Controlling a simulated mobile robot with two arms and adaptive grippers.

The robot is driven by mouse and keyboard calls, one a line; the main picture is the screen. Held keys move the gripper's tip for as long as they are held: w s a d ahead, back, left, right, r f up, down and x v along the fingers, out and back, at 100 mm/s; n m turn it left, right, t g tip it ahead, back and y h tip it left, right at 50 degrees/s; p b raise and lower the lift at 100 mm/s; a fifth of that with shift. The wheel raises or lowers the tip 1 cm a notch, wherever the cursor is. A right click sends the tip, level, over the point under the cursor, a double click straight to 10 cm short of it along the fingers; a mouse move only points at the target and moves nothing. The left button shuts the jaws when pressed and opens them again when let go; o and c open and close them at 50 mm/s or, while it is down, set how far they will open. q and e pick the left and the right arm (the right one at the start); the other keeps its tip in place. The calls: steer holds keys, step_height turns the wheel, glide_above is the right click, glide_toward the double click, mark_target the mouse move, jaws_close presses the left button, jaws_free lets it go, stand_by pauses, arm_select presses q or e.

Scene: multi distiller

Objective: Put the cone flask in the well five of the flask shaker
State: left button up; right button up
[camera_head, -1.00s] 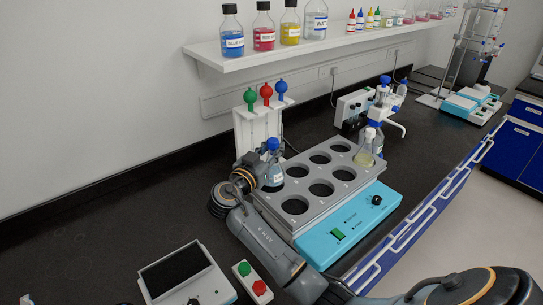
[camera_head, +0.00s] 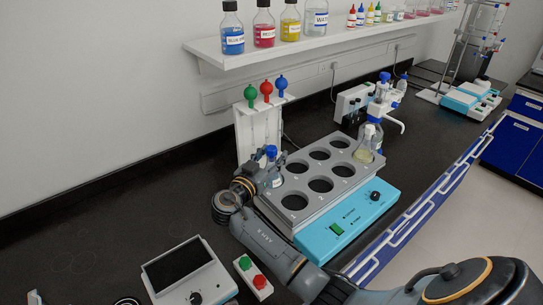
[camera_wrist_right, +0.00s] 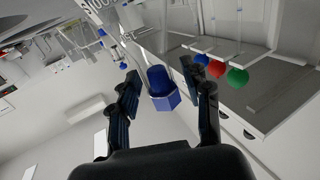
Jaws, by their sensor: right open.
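A clear cone flask with a blue cap (camera_head: 271,153) stands at the back-left well of the grey flask shaker (camera_head: 313,212). My right gripper is open beside this flask. In the right wrist view the blue cap (camera_wrist_right: 161,84) lies between the spread fingers, apart from both. A second cone flask with a whitish cap and pale yellow liquid (camera_head: 364,149) stands in the far-right well. The other wells look empty. The well numbers are too small to read surely. My left gripper is not in view.
A white rack with green, red and blue pipette bulbs (camera_head: 267,88) stands close behind the gripper. A blue-topped dispenser bottle (camera_head: 380,103) is beyond the shaker. A black-topped device (camera_head: 178,268) and a green-and-red button box (camera_head: 253,277) sit in front. The counter at left is clear.

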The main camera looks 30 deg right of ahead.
steer(key=shift+r, duration=0.1)
steer(key=shift+a, duration=0.25)
steer(key=b+v, duration=0.4)
steer(key=v, duration=0.7)
steer(key=shift+s+a, duration=0.25)
